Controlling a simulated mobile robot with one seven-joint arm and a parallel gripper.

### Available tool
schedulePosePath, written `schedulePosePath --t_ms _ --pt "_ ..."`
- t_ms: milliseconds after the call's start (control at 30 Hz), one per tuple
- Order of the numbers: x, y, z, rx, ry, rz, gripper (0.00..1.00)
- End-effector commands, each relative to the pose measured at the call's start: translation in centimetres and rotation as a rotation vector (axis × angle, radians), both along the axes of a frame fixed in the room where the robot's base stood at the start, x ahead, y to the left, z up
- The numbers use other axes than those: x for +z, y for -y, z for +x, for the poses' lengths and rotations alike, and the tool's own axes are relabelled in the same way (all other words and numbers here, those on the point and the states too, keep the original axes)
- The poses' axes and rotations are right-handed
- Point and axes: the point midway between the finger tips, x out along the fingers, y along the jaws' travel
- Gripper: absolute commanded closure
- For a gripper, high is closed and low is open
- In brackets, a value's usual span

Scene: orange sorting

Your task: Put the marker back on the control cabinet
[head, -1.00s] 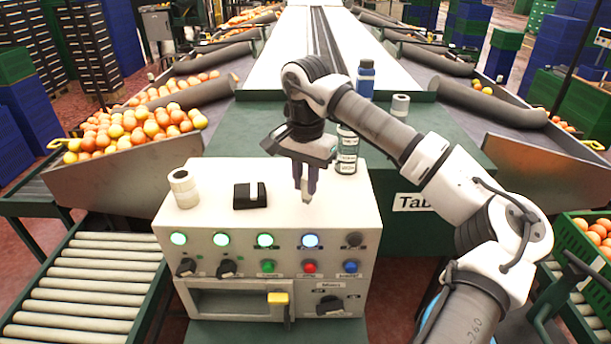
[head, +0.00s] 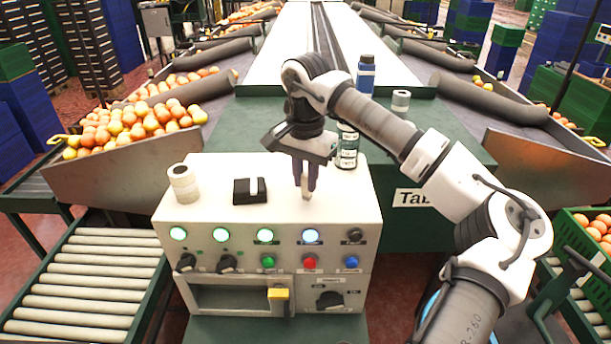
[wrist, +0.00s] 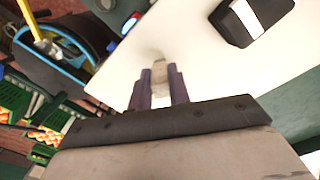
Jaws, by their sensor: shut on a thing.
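The control cabinet (head: 215,214) is a cream-white box with lights, knobs and buttons on its front and a flat top. My gripper (head: 306,184) points down over the right part of that top. Its purple-grey fingers are shut on the marker (head: 306,194), of which only a small pale end shows below the fingertips. In the wrist view the marker (wrist: 161,70) shows as a greyish-tan piece between the fingers, over the white top. Its lower end is at or just above the surface; I cannot tell whether it touches.
A black box (head: 241,192) with a white strip sits on the cabinet top, left of my gripper. A labelled can (head: 348,151) stands behind my gripper. A blue bottle (head: 366,76) and a white roll (head: 400,101) stand farther back.

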Motion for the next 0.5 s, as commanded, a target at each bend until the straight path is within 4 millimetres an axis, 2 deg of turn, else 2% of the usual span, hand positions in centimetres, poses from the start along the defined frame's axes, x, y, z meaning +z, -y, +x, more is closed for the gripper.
schedulePosePath --t_ms 500 --pt "-0.87 0.02 -0.01 0.0 0.0 0.0 1.0"
